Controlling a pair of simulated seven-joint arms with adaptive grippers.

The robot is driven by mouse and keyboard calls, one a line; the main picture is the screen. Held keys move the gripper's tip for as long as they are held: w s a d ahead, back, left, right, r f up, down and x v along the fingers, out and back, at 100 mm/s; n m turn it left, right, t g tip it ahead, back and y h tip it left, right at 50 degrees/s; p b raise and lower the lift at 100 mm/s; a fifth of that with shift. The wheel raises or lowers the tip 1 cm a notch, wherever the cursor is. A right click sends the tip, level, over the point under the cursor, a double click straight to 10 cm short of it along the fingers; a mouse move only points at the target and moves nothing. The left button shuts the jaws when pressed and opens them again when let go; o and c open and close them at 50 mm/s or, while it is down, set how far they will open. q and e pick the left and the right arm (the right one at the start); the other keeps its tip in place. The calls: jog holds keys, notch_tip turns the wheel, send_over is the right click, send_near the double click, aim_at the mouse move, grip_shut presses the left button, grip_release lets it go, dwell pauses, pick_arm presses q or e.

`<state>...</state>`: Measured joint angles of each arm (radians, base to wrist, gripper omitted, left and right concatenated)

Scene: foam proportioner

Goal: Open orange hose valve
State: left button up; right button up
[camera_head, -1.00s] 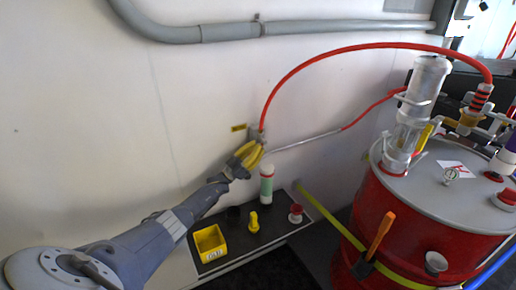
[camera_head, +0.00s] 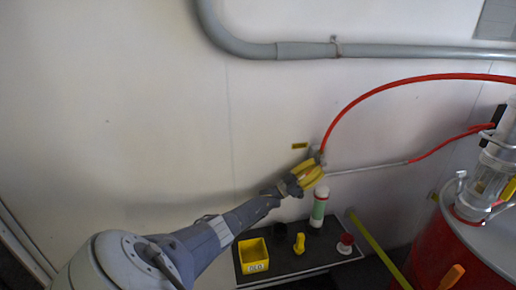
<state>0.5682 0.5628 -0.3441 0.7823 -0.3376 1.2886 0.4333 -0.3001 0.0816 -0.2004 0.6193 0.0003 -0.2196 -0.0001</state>
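The orange-red hose (camera_head: 400,84) arches from the upper right down to a small grey fitting (camera_head: 317,154) on the white wall, where the hose valve appears to be. My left gripper (camera_head: 310,172), with yellow fingers, is at this fitting, just below the hose end. Its fingers cover much of the fitting, and the valve handle cannot be made out. Whether the fingers are open or closed on it is too small to tell. My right gripper is not in view.
A dark shelf (camera_head: 290,268) below holds a yellow bin (camera_head: 253,256), a yellow object (camera_head: 299,243), a white-green-red cylinder (camera_head: 319,207) and a red-white knob (camera_head: 345,244). A metal pipe (camera_head: 370,167) runs right from the fitting. A red drum (camera_head: 450,248) stands at right.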

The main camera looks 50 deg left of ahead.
pick_arm(q)
jog(key=shift+a+r, duration=0.1)
jog(key=shift+r, duration=0.05)
jog(key=shift+s+r+g+y, duration=0.1)
jog(key=shift+r+g+y, duration=0.2)
jog(key=shift+g, duration=0.4)
jog(key=shift+s+r+g+y, duration=0.15)
jog(key=shift+g+y, duration=0.15)
jog(key=shift+g, duration=0.4)
jog(key=shift+w+r+g+y, duration=0.1)
jog(key=shift+r+g+y, duration=0.15)
jog(key=shift+g+y, duration=0.4)
jog(key=shift+w+r+g+y, duration=0.1)
jog(key=shift+r+g+y, duration=0.15)
jog(key=shift+g+y, duration=0.35)
